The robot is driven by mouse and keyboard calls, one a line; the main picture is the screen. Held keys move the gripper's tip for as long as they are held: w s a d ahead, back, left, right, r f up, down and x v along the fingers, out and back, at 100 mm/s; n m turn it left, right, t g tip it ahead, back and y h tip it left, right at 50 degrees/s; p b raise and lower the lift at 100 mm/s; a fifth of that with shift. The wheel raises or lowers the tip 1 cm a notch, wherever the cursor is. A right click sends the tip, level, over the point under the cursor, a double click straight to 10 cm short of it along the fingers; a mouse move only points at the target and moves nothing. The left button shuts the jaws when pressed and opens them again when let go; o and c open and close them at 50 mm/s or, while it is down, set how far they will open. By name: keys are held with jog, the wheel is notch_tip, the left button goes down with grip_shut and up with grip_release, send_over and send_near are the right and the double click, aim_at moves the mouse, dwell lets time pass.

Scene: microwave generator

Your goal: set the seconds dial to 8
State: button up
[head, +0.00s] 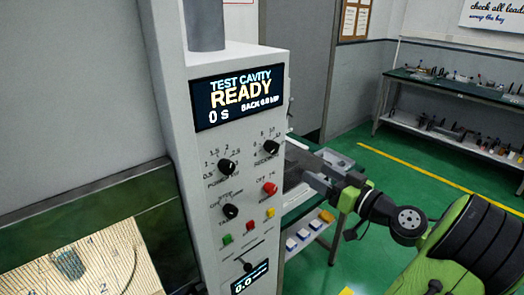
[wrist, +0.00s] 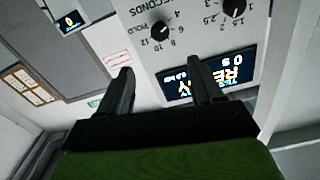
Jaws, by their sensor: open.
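The seconds dial (head: 271,147) is a black round knob on the right of the white control panel, under the display, with numbers around it. It also shows in the wrist view (wrist: 159,31), upside down, with 6, 8, 10 and 12 printed beside it. Its pointer is too small to read surely. The display (head: 238,97) reads "TEST CAVITY READY" and "0 S". My gripper (head: 304,168) is just right of the panel in the head view. In the wrist view its fingers (wrist: 158,78) are spread and empty, with the dial beyond the gap, not touched.
The power dial (head: 227,167) is left of the seconds dial. A lower black dial (head: 230,211), a red knob (head: 269,188) and green (head: 227,239), red (head: 249,227) and yellow (head: 271,212) buttons sit below. A bench (head: 315,228) stands behind my arm.

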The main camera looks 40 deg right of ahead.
aim_at(275, 149)
jog(key=w+p, duration=0.1)
jog(key=w, duration=0.6)
jog(key=w+p, duration=0.2)
jog(key=w, duration=0.6)
jog(key=shift+w+a+f, duration=0.1)
jog(key=shift+w+a, duration=0.1)
jog(key=shift+c, duration=0.5)
jog(key=c, duration=1)
